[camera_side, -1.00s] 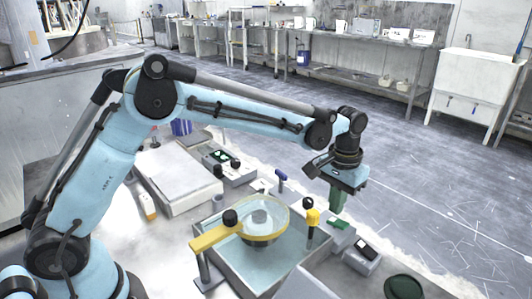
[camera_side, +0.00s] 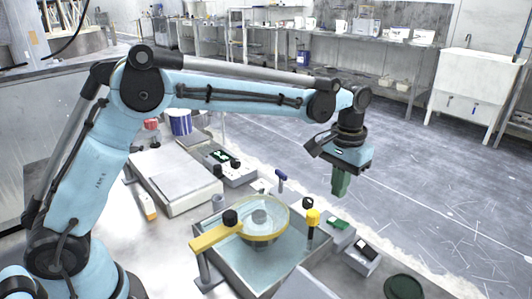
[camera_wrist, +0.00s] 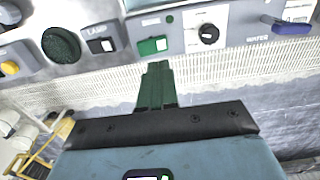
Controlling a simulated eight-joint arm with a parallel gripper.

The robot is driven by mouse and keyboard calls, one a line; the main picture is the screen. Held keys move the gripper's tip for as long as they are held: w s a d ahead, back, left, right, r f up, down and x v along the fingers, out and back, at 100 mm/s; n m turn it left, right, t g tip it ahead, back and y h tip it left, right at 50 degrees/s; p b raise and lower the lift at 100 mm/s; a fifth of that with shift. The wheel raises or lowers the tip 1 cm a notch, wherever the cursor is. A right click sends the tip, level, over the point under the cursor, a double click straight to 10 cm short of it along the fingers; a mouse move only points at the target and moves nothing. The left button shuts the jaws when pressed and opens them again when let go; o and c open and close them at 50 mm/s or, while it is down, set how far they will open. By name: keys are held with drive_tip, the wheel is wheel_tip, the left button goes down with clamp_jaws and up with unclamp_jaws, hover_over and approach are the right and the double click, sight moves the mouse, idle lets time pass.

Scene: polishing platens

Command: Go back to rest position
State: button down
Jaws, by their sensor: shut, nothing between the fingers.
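My gripper (camera_side: 340,184) hangs at the end of my light blue arm, fingers pointing down, in the side view. It is above and beyond the far edge of the bench, near the switch boxes. Its green fingers are shut with nothing between them. In the wrist view my gripper (camera_wrist: 155,75) also shows shut and empty, with a panel of controls ahead of it. The polishing platen (camera_side: 262,218) sits in a basin (camera_side: 283,265) left of the gripper, with a yellow bar over it.
A yellow-topped post (camera_side: 312,217) with a black knob stands between platen and gripper. Switch boxes (camera_side: 361,257) and a dark green disc (camera_side: 404,287) line the bench's right edge. A pale flat slab (camera_side: 178,178) lies at left. The floor beyond is clear.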

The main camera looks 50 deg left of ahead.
drive_tip(key=s+a+r+t, duration=0.1)
drive_tip(key=s+a, duration=0.2)
drive_tip(key=s, duration=0.1)
drive_tip(key=s+a+r+t, duration=0.2)
drive_tip(key=s+a, duration=0.1)
drive_tip(key=s, duration=0.2)
drive_tip(key=s+a+r+t, duration=0.2)
drive_tip(key=s+a, duration=0.2)
drive_tip(key=shift+s+r, duration=0.25)
drive_tip(key=shift+s, duration=0.15)
drive_tip(key=shift+t, duration=0.9)
drive_tip(key=s+f, duration=0.1)
drive_tip(key=s+a, duration=0.1)
drive_tip(key=s, duration=0.1)
drive_tip(key=s+a+f, duration=0.1)
drive_tip(key=shift+s+a+f, duration=0.1)
drive_tip(key=shift+s+f, duration=0.25)
drive_tip(key=shift+s, duration=0.05)
drive_tip(key=shift+s+a+f, duration=0.15)
drive_tip(key=shift+s+f, duration=0.15)
drive_tip(key=shift+s, duration=0.05)
